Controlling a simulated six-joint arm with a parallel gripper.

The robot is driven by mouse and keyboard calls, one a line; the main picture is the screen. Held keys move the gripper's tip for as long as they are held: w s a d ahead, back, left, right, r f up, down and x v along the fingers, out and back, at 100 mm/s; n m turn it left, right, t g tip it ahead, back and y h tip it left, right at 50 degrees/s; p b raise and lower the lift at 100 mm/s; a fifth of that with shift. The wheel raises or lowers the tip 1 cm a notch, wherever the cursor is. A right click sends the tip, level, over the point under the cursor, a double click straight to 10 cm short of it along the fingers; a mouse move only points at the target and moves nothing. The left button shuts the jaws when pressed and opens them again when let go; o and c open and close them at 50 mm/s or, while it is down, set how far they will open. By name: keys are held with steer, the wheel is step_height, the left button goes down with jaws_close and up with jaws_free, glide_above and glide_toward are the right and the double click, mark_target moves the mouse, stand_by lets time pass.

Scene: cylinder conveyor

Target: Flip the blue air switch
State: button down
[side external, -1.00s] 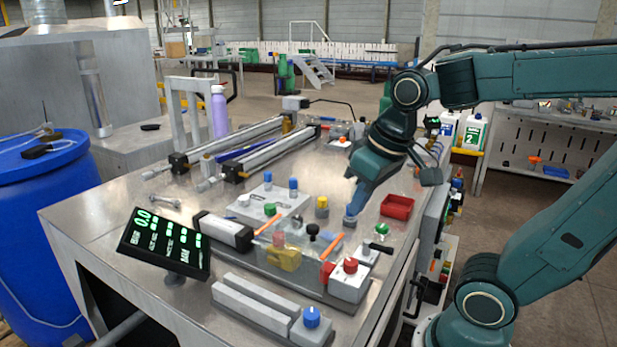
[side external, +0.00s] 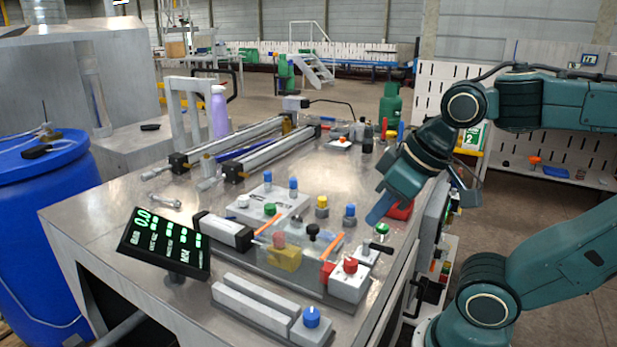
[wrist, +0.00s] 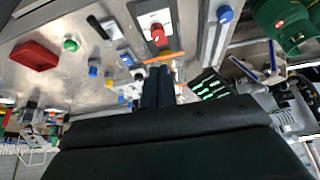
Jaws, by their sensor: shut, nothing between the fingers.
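Several blue knobs are in view; I cannot tell which one is the air switch. In the side external view, one blue knob (side external: 350,210) stands on a grey base just left of my gripper (side external: 374,220); it also shows in the wrist view (wrist: 93,70). Two more, a left one (side external: 267,177) and a right one (side external: 294,183), stand on a pale plate. Another blue knob (side external: 311,317) is on the grey block at the front, seen again in the wrist view (wrist: 225,14). My gripper is shut and empty, tilted down-left above the table, apart from the knobs.
A red tray (side external: 402,210) is partly hidden behind my gripper. A green button (side external: 382,229), a yellow knob (side external: 322,202) and a red knob (side external: 350,266) stand close by. The display (side external: 165,243) is at the left front.

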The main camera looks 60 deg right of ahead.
steer(key=w+d+m+g, duration=0.5)
steer(key=w+d+m, duration=0.6)
steer(key=w+m, duration=0.4)
steer(key=shift+r+m+g, duration=0.3)
steer(key=shift+r+m, duration=0.1)
steer(key=shift+m, duration=1)
steer(key=shift+f, duration=0.15)
step_height(320, 180, down, 14)
steer(key=shift+r, duration=0.15)
